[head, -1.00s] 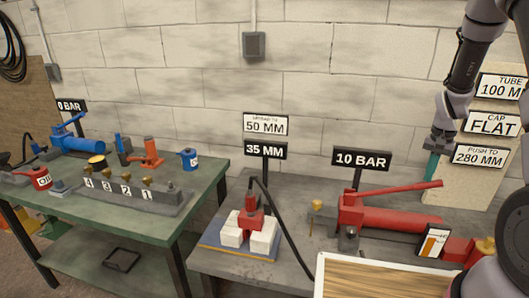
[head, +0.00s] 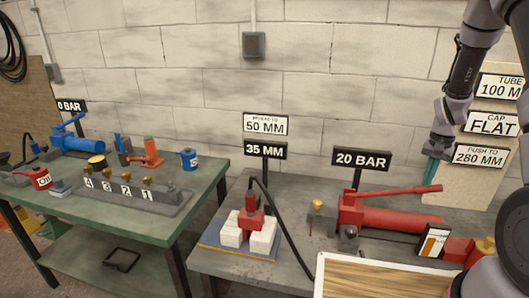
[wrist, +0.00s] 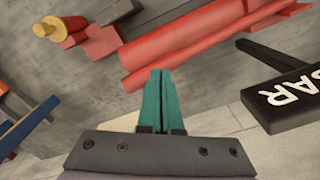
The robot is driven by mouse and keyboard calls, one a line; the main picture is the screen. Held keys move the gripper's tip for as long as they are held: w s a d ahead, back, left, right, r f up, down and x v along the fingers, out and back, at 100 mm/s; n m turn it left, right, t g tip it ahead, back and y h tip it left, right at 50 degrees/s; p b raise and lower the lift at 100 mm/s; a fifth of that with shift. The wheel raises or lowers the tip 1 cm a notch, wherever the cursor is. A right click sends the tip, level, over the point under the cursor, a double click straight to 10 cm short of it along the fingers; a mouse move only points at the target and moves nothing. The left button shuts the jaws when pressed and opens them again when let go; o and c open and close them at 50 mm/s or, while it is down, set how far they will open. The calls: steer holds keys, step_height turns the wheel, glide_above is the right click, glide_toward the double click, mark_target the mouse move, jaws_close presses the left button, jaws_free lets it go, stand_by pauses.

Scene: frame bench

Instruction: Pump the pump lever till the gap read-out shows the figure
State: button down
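The red hand pump (head: 400,219) stands on the right bench, its red pump lever (head: 405,190) lying nearly level above the cylinder. The sign behind it reads 20 BAR (head: 361,160). The gap read-out (head: 265,150) shows 35 MM, under a card (head: 265,125) that asks for 50 MM. The red spreader (head: 250,218) sits between white blocks (head: 263,240). My gripper (head: 436,153) is above the lever's free end, apart from it. In the wrist view its teal fingers (wrist: 158,75) are together with nothing seen between them, above the red pump.
A black hose (head: 290,245) runs from the spreader toward the pump. A brass knob (head: 317,205) stands left of the pump. A wood-topped tray (head: 400,280) is at the front. A board with signs (head: 484,155) stands behind my arm. The left bench (head: 110,220) holds other tools.

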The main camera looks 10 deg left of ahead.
step_height(320, 180, down, 7)
steer(key=shift+r, duration=4.35)
steer(key=shift+f, duration=0.15)
stand_by(1.7)
stand_by(0.8)
